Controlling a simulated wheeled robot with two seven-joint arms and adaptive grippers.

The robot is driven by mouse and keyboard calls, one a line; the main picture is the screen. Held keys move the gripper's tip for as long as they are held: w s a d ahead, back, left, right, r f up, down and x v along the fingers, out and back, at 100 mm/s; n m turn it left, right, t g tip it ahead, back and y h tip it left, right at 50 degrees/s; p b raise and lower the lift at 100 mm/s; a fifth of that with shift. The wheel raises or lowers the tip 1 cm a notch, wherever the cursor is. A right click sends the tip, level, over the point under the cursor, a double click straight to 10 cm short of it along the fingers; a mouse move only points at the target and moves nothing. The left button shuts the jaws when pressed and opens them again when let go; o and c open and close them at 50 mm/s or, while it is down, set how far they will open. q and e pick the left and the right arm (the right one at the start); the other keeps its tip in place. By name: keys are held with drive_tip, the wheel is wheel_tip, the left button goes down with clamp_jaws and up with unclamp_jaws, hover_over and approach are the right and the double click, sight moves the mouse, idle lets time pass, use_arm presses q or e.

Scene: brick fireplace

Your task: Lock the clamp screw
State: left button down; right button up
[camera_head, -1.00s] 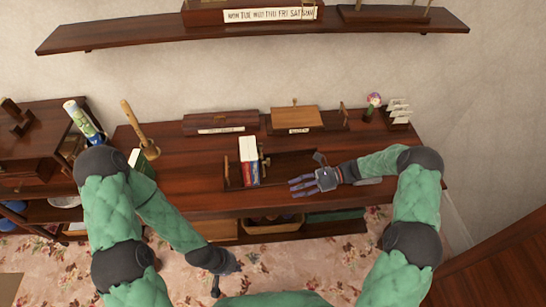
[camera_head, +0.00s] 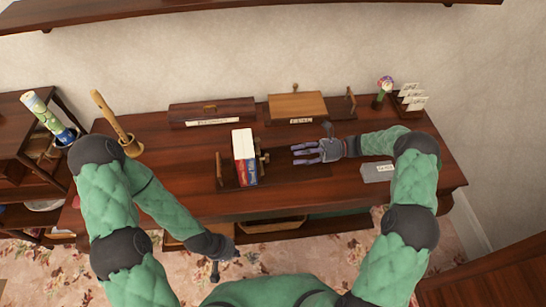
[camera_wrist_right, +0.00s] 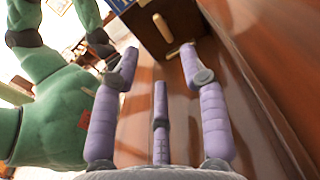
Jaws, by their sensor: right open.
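A dark wooden book clamp (camera_head: 222,172) stands on the table and holds a few upright books (camera_head: 244,158). Its wooden screw parts (camera_head: 263,158) show at its right side, too small to read in detail. In the right wrist view the clamp's dark end block (camera_wrist_right: 145,32) has light wooden pegs ahead of the fingers. My right gripper (camera_head: 303,153) is open and empty, just right of the screw, fingers pointing left; its spread purple fingers show in the wrist view (camera_wrist_right: 158,68). My left gripper (camera_head: 222,262) hangs low in front of the table; its fingers are unclear.
A long dark box (camera_head: 212,111) and a lighter wooden box (camera_head: 297,107) stand behind the clamp. A figurine (camera_head: 383,92) and a card holder (camera_head: 411,98) stand at back right.

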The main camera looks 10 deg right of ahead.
sight(264, 159)
drive_tip(key=a, duration=0.3)
drive_tip(key=a+b, duration=0.1)
drive_tip(key=a, duration=0.5)
drive_tip(key=shift+s+a, duration=0.3)
clamp_jaws()
